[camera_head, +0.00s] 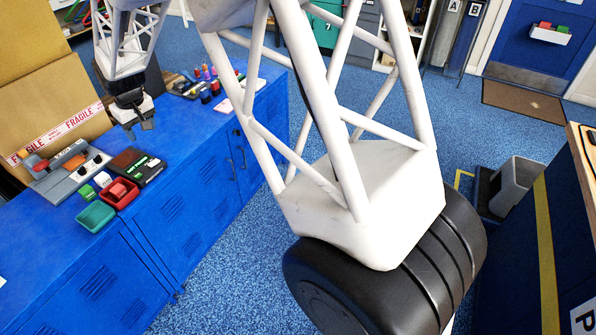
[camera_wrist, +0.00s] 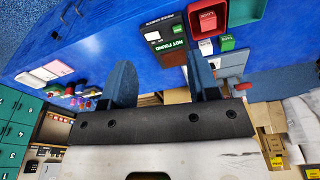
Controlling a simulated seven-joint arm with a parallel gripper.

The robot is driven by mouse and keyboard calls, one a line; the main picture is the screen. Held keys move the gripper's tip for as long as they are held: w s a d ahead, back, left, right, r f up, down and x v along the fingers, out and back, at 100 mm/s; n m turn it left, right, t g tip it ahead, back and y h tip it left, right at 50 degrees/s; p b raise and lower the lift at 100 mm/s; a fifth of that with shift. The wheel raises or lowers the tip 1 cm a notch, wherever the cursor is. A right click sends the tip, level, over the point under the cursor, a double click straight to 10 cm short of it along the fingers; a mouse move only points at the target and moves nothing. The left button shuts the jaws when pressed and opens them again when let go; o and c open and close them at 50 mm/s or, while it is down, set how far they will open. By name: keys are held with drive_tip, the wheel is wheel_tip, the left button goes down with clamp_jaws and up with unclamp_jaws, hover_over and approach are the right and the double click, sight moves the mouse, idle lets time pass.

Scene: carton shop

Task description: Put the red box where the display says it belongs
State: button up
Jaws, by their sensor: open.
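A red box (camera_head: 118,190) sits inside a red tray (camera_head: 131,199) on the blue counter; in the wrist view the red box (camera_wrist: 208,21) also lies in its red tray (camera_wrist: 195,44). A teal tray (camera_head: 95,217) stands beside it and looks empty. A black display unit (camera_head: 150,172) lies behind the trays; in the wrist view its screen (camera_wrist: 173,52) shows green letters reading "NOT FOUND".
Green-and-white blocks (camera_head: 87,192) lie by the trays. A grey device (camera_head: 57,184) with red and orange parts stands left of the display, before cardboard cartons (camera_head: 50,100). Small bottles and other items (camera_head: 205,92) crowd the counter's far end. The counter between is mostly clear.

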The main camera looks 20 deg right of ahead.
drive_tip(key=s+d+r+m, duration=0.2)
drive_tip(key=s+d+r, duration=0.6)
drive_tip(key=d, duration=0.4)
drive_tip(key=s+d+r+m, duration=0.1)
drive_tip(key=s+d+r, duration=0.4)
drive_tip(key=s+d, duration=0.6)
drive_tip(key=s+d+m, duration=0.1)
drive_tip(key=s+d, duration=0.4)
drive_tip(key=s, duration=0.3)
drive_tip(key=s+d+m, duration=0.1)
drive_tip(key=s+d, duration=0.4)
drive_tip(key=s, duration=0.3)
drive_tip(key=s+d+m+t+h, duration=0.1)
drive_tip(key=s+d+m, duration=0.1)
drive_tip(key=s+d, duration=0.3)
drive_tip(key=s, duration=0.3)
drive_tip(key=shift+s+d+f, duration=0.25)
drive_tip(key=shift+s+f, duration=0.05)
drive_tip(key=shift+f, duration=0.1)
